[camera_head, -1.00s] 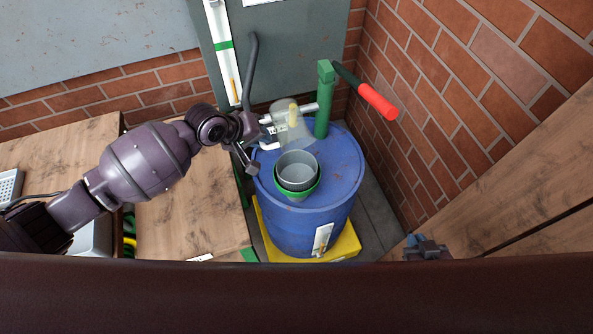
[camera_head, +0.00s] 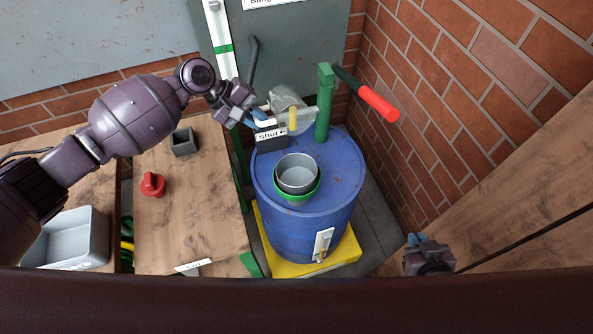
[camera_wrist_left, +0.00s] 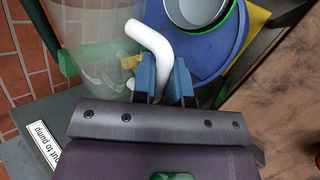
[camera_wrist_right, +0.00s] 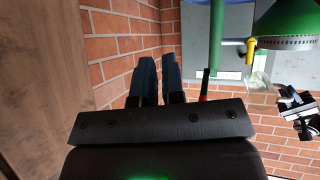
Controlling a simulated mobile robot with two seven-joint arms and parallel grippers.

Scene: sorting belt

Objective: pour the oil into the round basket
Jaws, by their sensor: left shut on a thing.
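The round basket (camera_head: 297,172) is a grey cup-shaped strainer in a green funnel on top of the blue drum (camera_head: 330,210); its rim also shows in the left wrist view (camera_wrist_left: 192,15). My left gripper (camera_head: 252,118) is shut on the white bent handle (camera_wrist_left: 150,45) of a clear jug (camera_head: 288,97). The jug is beside the green pump, behind the basket and apart from it. In the left wrist view the clear jug (camera_wrist_left: 85,45) fills the upper left. I cannot make out oil in it. My right gripper (camera_wrist_right: 160,62) is empty, with a narrow gap between its fingers.
The green pump (camera_head: 324,105) with a red-gripped lever (camera_head: 378,102) and yellow spout (camera_head: 293,118) stands behind the basket. A dark block marked "Shut" (camera_head: 270,136) is near the jug. A wooden bench (camera_head: 190,215) carries a red knob (camera_head: 152,185). Brick wall lies to the right.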

